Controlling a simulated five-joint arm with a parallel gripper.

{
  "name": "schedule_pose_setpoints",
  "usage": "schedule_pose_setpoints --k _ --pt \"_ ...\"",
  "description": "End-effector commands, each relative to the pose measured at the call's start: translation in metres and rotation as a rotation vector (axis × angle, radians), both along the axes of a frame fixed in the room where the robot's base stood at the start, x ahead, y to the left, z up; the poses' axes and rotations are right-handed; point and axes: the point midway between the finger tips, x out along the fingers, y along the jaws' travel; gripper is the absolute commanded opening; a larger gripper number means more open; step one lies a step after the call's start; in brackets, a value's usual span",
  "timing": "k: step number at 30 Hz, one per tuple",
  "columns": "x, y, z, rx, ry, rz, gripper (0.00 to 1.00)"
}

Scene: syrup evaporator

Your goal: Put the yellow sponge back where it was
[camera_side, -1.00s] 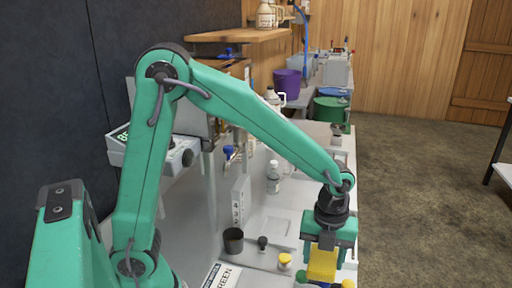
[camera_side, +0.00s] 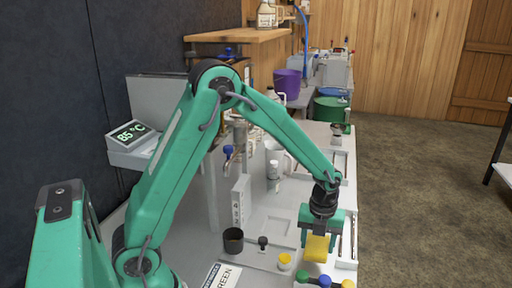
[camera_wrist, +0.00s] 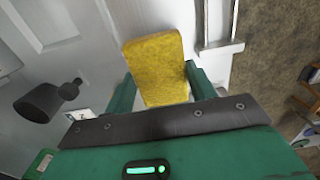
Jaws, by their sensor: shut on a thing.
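The gap between the sponge and the bench cannot be judged exactly.
A white bottle (camera_side: 273,176) and a numbered block (camera_side: 240,201) stand farther back. The floor lies right.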

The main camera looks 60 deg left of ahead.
Motion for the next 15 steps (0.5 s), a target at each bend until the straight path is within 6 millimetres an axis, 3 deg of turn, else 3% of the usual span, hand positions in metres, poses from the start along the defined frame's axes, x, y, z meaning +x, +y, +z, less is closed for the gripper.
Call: schedule_pose_setpoints --k 15 --pt "-0.001 0.000 -0.039 0.000 0.003 0.000 0.34"
